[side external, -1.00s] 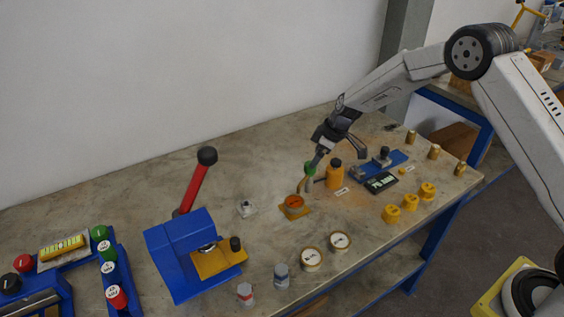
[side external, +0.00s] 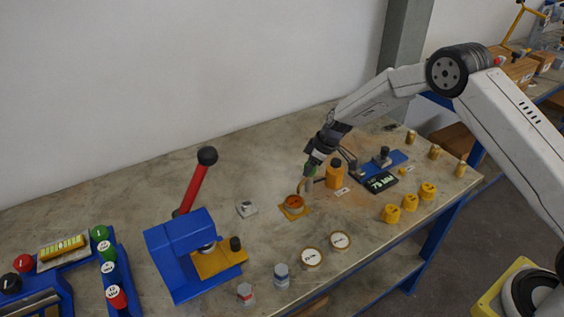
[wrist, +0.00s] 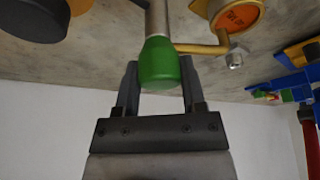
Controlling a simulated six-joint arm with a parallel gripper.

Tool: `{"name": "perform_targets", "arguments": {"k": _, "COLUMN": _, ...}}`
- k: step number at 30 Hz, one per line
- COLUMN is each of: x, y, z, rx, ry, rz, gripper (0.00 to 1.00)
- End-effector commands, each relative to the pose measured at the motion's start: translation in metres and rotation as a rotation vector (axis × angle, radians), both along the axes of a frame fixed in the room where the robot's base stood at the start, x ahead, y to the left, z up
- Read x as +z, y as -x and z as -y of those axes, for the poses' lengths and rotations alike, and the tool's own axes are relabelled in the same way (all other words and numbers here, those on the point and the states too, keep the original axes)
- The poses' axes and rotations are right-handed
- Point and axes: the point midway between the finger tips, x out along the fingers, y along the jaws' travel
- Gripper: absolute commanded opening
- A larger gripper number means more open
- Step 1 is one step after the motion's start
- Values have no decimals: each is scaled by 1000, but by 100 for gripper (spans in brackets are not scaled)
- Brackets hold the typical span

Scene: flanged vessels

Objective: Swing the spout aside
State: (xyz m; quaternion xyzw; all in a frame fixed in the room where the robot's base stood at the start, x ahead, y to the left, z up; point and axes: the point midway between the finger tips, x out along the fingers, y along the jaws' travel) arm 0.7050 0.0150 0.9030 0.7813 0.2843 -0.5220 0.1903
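The spout is a thin brass pipe (wrist: 205,48) that runs from an upright grey post with a green handle (wrist: 159,65). In the wrist view its bent end is close to the rim of a round vessel (wrist: 237,15) with an orange top. In the side view the vessel (side external: 293,203) stands on a yellow plate, and the green handle (side external: 312,161) is partly hidden by my gripper. My gripper (wrist: 160,72) has one finger on each side of the green handle, with little or no gap visible, and appears shut on it.
An orange bottle (side external: 335,176) stands close by on the right. Behind it is a blue fixture (side external: 395,158) with a small display (side external: 381,181). A blue press (side external: 180,250) with a red lever stands at left. Several yellow parts and two round discs lie in front.

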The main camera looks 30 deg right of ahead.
Motion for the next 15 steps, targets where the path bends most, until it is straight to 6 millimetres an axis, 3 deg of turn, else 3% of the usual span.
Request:
{"name": "perform_targets", "arguments": {"k": 1, "x": 0, "y": 0, "z": 0, "rx": 0, "ry": 0, "rz": 0, "gripper": 34}}
{"name": "perform_targets", "arguments": {"k": 4, "x": 0, "y": 0, "z": 0, "rx": 0, "ry": 0, "rz": 0, "gripper": 2}}
{"name": "perform_targets", "arguments": {"k": 15, "x": 0, "y": 0, "z": 0, "rx": -5, "ry": -1, "rz": -1, "gripper": 0}}
